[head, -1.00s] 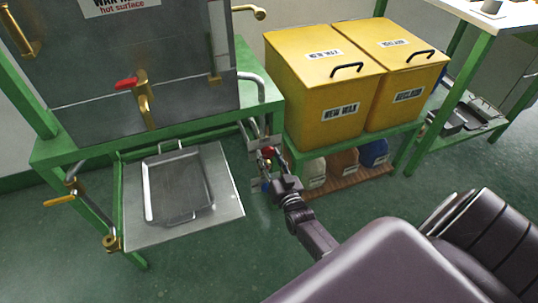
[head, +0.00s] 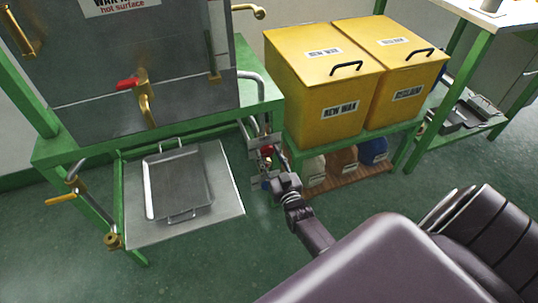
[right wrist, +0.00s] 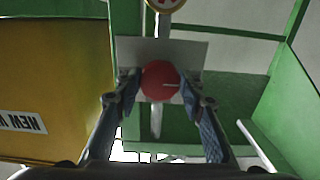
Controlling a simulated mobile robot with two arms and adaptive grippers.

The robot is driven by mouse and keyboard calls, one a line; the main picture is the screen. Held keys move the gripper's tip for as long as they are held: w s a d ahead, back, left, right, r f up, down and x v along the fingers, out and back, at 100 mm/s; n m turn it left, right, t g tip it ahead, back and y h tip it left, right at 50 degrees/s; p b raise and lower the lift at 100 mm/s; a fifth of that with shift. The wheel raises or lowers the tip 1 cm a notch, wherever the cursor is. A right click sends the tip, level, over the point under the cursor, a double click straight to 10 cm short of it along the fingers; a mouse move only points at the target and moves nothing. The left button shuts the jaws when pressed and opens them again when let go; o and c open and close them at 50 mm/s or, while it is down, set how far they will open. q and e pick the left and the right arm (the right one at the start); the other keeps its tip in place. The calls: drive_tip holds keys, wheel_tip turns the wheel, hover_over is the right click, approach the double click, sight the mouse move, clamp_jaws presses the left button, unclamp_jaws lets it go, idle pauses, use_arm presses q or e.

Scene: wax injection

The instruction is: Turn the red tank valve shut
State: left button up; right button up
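My right gripper (head: 272,168) reaches down beside the tank's green stand. In the right wrist view its two fingers (right wrist: 160,84) stand on either side of a red round valve knob (right wrist: 161,81), close against it and apparently shut on it. The knob also shows in the head view (head: 266,150), partly hidden by the gripper. A metal tank (head: 190,100) carries a brass tap (head: 146,100) with a red lever (head: 127,84), away from my gripper. My left gripper is out of view.
A metal pan (head: 178,185) lies on a plate in front of the tank. Yellow bins (head: 320,100) stand right of the gripper, with several containers (head: 343,163) below. A yellow-handled valve (head: 62,199) is at the left. The floor in front is clear.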

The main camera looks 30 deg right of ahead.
drive_tip(key=o, duration=0.5)
drive_tip(key=v, duration=1.2)
drive_tip(key=shift+s+f, duration=0.1)
